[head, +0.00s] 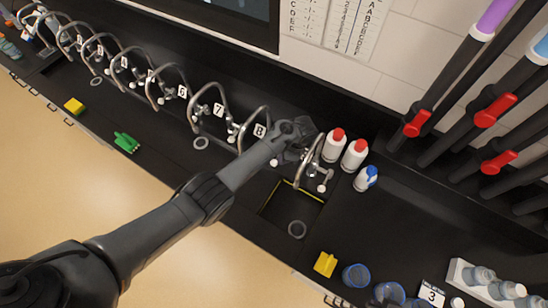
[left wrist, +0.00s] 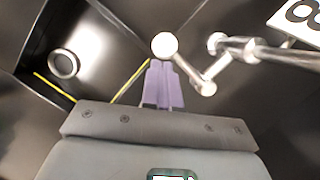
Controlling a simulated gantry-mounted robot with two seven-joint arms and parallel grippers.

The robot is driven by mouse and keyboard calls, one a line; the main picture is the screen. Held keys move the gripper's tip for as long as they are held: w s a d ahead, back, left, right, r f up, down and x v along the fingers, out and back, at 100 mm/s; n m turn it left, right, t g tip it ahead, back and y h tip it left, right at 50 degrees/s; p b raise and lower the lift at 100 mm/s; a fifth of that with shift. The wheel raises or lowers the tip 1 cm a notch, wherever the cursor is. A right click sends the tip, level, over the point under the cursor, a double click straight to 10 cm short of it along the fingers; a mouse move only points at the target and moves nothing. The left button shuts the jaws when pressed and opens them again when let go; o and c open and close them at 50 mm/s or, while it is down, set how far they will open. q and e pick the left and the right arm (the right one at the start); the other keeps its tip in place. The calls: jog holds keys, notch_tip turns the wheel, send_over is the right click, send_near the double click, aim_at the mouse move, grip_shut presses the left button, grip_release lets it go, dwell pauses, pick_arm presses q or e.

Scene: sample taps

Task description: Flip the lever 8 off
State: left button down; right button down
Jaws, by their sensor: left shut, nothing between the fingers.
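The number 8 label (head: 260,130) is on the black bench in the head view, beside a curved metal tap (head: 312,155) over a sink. Part of the label (left wrist: 302,14) shows at the top right of the left wrist view. There, a metal lever with a white ball knob (left wrist: 164,45) branches from the tap's fitting. My left gripper (head: 297,152) reaches over the bench beside this tap. Its fingers (left wrist: 163,86) are shut and empty, with their tips just below the knob in the picture; I cannot tell whether they touch. My right gripper is not in view.
A black sink (head: 280,222) lies below the tap. White bottles with red caps (head: 334,145) and a small blue-capped bottle (head: 366,178) stand close to its right. More curved taps line the bench to the left. A yellow block (head: 326,264) sits near the front edge.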

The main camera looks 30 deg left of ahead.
pick_arm(q)
jog(key=shift+a+r, duration=0.1)
dwell(0.6)
jog(key=v, duration=0.7)
jog(key=shift+r, duration=0.2)
dwell(0.3)
